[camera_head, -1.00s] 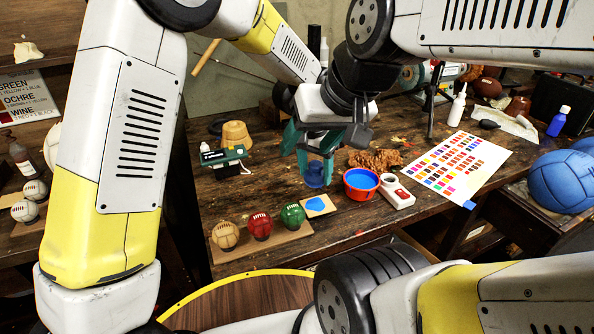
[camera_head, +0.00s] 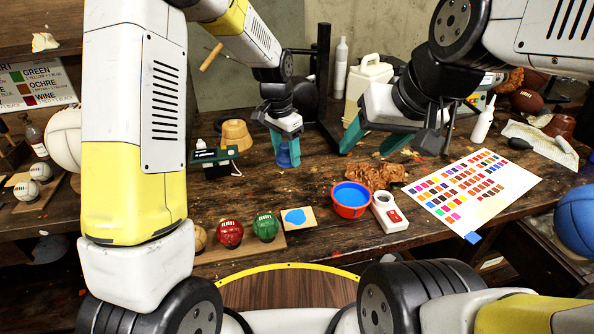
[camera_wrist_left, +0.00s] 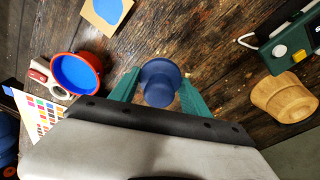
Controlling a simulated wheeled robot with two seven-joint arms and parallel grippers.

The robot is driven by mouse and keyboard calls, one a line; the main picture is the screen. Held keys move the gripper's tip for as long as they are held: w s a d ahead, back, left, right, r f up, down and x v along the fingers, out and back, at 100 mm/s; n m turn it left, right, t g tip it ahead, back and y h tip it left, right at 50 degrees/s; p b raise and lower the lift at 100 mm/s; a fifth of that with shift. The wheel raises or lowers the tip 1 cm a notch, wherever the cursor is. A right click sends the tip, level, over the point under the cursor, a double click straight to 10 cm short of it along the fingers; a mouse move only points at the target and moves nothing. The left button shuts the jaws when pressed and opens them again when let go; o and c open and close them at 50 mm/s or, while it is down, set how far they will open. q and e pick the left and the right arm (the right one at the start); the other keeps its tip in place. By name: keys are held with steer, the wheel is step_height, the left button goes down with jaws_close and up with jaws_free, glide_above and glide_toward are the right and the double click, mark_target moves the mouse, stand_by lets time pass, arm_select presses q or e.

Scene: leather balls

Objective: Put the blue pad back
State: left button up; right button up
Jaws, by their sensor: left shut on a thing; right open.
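The blue pad (camera_head: 287,158), a small dark blue piece with a round knob-like top, is between the teal fingers of my left gripper (camera_head: 285,152). In the left wrist view the blue pad (camera_wrist_left: 160,82) sits between both fingertips, which are shut on it. I cannot tell whether it is clear of the bench. My right gripper (camera_head: 385,138) is open and empty, to the right of the left one and above the bench. A red tub (camera_head: 350,208) with blue inside stands to the right and nearer. A card with a blue patch (camera_head: 295,216) lies left of the tub.
A wooden cup (camera_head: 236,134) and a green device (camera_head: 215,155) stand left of the left gripper. Red (camera_head: 230,234) and green (camera_head: 266,227) balls line the front. A white-and-red meter (camera_head: 391,212), brown crumpled leather (camera_head: 377,176) and a colour chart (camera_head: 474,190) lie to the right.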

mark_target(289, 188)
arm_select(q)
step_height(289, 188, down, 10)
steer(key=shift+r, duration=0.2)
steer(key=shift+f, duration=0.1)
steer(key=o, duration=1.2)
